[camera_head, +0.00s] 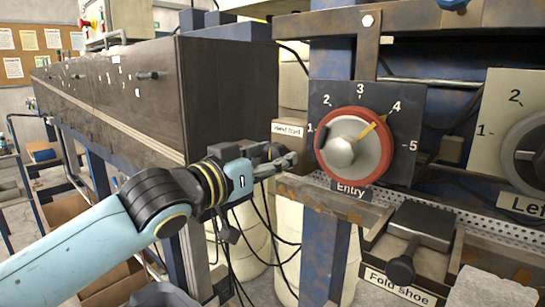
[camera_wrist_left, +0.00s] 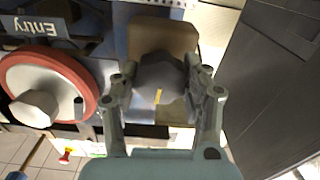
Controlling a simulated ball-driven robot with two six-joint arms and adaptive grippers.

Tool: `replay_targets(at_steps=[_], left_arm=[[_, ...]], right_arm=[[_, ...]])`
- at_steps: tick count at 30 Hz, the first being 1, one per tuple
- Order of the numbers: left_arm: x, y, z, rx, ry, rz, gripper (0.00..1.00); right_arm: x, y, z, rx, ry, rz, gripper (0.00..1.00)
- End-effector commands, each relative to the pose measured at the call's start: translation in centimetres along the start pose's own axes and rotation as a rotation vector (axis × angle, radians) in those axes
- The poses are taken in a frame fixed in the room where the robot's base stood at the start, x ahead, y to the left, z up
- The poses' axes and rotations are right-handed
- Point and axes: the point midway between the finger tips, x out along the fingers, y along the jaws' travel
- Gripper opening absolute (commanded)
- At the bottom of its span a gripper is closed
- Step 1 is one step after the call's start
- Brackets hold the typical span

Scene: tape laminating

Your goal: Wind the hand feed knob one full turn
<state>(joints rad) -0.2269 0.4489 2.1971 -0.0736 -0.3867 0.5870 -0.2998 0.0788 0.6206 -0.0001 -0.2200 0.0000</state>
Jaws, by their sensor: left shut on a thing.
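The hand feed knob (camera_wrist_left: 160,72) is dark grey with a yellow mark, and it shows between the fingers in the left wrist view. My left gripper (camera_wrist_left: 161,82) is shut on it, with one finger on each side. In the head view my left gripper (camera_head: 286,160) is at the small tan box (camera_head: 288,131), whose label seems to read Hand Feed. The knob is mostly hidden behind the fingers there. My right gripper is in neither view.
The red-rimmed Entry dial (camera_head: 354,146) is close to the right of my left gripper, its yellow pointer near 4. A large dark cabinet (camera_head: 120,85) stands to the left. The Fold Shoe block with its black handle (camera_head: 402,268) is lower right. Black cables (camera_head: 262,235) hang below.

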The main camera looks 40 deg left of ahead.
Motion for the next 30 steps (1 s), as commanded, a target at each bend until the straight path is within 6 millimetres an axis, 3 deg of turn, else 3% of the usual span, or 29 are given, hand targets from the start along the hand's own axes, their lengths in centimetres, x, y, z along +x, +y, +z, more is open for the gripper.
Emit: replay_targets(at_steps=[30], left_arm=[[0.0, 0.1, -0.1, 0.907, 0.003, 0.0, 0.14]], right_arm=[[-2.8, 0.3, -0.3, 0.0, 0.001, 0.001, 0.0]])
